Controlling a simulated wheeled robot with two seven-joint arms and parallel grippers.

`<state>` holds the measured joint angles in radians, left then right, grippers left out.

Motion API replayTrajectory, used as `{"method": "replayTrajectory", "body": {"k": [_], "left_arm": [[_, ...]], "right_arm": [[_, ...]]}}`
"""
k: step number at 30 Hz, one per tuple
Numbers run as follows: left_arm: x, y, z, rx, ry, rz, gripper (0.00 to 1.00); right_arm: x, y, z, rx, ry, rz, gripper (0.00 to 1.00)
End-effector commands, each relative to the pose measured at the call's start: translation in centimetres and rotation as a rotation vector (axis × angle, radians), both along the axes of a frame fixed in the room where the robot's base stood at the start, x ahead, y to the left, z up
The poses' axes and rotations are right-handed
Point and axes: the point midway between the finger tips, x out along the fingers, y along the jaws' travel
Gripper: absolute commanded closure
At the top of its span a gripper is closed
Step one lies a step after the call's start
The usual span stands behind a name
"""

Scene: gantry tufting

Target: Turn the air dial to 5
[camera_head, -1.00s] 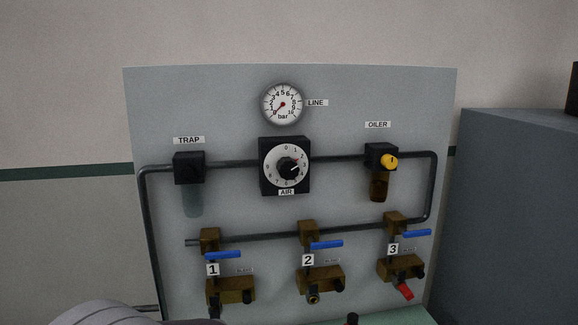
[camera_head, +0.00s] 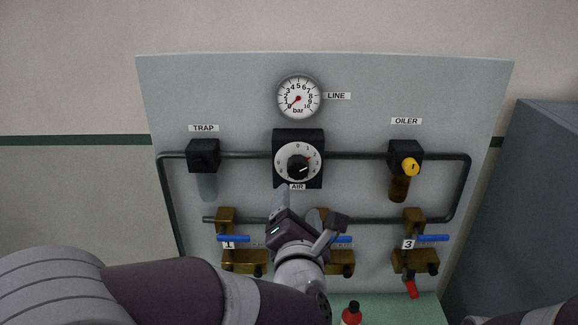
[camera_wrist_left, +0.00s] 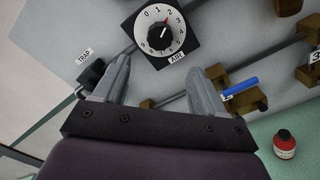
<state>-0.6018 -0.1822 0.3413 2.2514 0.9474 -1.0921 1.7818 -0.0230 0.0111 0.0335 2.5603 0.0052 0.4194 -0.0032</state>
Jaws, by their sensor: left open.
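The air dial (camera_head: 298,166) is a black knob on a round white numbered face, set in a black square housing above the AIR label. It also shows in the left wrist view (camera_wrist_left: 159,36), with a red mark near 2. The knob's white pointer is to the right side of the face; its exact number is too small to tell. My left gripper (camera_head: 309,208) is just below the dial in the head view, open and empty. In the left wrist view its fingers (camera_wrist_left: 157,70) are spread, apart from the dial, which lies beyond them. My right gripper is out of view.
The line gauge (camera_head: 298,97) is above the dial, its red needle pointing lower left. The trap (camera_head: 203,156) is left and the oiler (camera_head: 405,158) right, joined by dark pipe. Several blue-handled valves are below; my left arm covers part of them. A red bottle (camera_head: 351,314) stands low in front.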

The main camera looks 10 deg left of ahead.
Motion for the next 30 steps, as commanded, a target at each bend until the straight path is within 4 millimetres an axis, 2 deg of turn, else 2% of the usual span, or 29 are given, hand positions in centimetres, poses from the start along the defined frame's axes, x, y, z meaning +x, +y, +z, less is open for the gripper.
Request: {"method": "replayTrajectory", "body": {"k": [4, 9, 15, 21, 29, 30], "left_arm": [[2.5, 0.7, 0.5, -0.004, 0.004, 0.004, 0.29], [7.2, 1.6, 0.7, -0.002, 0.005, 0.003, 0.29], [10.8, 2.2, 0.4, -0.003, 0.004, -0.001, 0.29], [12.1, 2.5, 0.1, -0.004, 0.003, -0.002, 0.29], [12.1, 2.5, -0.1, -0.003, 0.002, -0.003, 0.29], [12.1, 2.5, -0.1, -0.003, 0.002, -0.003, 0.42]], "right_arm": [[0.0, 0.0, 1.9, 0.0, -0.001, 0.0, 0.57], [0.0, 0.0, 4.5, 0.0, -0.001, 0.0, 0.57], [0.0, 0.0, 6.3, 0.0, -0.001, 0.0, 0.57], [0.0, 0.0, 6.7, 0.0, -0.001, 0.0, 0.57], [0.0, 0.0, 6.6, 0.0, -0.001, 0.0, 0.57], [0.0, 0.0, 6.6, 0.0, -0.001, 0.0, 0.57]]}}
